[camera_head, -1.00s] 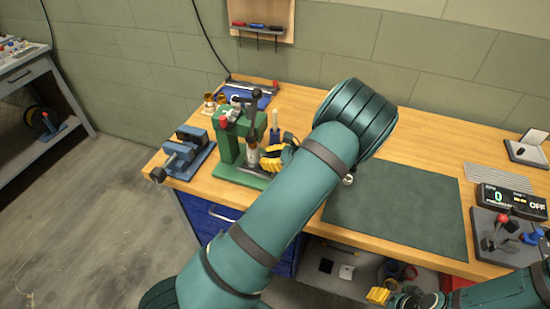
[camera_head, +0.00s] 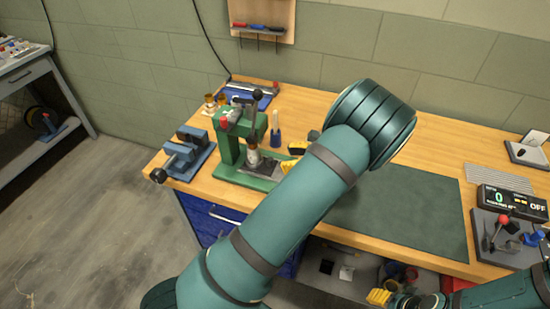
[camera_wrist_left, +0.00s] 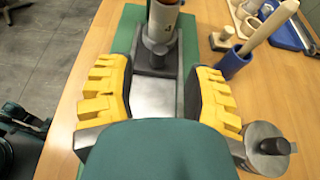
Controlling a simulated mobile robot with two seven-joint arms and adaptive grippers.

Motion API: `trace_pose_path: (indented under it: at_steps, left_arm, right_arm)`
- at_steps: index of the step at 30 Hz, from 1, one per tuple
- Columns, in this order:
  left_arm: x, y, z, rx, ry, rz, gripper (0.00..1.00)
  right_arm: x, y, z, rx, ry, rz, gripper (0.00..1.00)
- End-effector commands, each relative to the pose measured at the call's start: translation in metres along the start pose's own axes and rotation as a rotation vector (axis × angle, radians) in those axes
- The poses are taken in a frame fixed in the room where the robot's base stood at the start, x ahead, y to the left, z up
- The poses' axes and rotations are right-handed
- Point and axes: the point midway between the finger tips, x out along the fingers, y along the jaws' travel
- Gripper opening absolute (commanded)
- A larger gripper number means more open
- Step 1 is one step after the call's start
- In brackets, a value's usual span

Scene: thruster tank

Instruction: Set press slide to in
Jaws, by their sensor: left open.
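The green press (camera_head: 229,148) stands upright near the bench's left end, with a dark ball-ended handle at its top. A metal slide plate (camera_head: 262,167) lies low on its green base, under the pale ram; the plate (camera_wrist_left: 155,97) also shows in the left wrist view. My left gripper (camera_head: 291,171) is open and empty just right of the press. In the left wrist view its yellow fingers (camera_wrist_left: 160,100) appear on either side of the plate, with no visible contact. My right gripper (camera_head: 380,296) is low at the right, its fingertips unclear.
A blue vise (camera_head: 184,155) stands left of the press. A blue holder with a pale-handled tool (camera_head: 275,137) is behind my left gripper. A dark green mat (camera_head: 410,208) lies clear to the right. A control box (camera_head: 510,200) reads 0 and OFF.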

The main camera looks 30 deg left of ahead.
Motion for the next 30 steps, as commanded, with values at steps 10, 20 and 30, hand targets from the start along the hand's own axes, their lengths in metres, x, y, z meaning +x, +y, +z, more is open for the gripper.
trace_pose_path:
  at_steps: [10,20,30]
  left_arm:
    - [-0.045,0.000,0.000,0.000,0.000,0.000,0.52]
    - [-0.049,0.000,0.000,0.001,0.000,0.001,0.52]
    - [-0.049,0.000,0.000,0.001,0.000,0.001,0.52]
  right_arm:
    - [0.000,0.000,0.000,0.000,0.000,0.000,0.52]
    - [0.000,0.000,0.000,0.000,0.000,0.000,0.52]
    - [0.000,0.000,0.000,0.000,0.000,0.000,0.52]
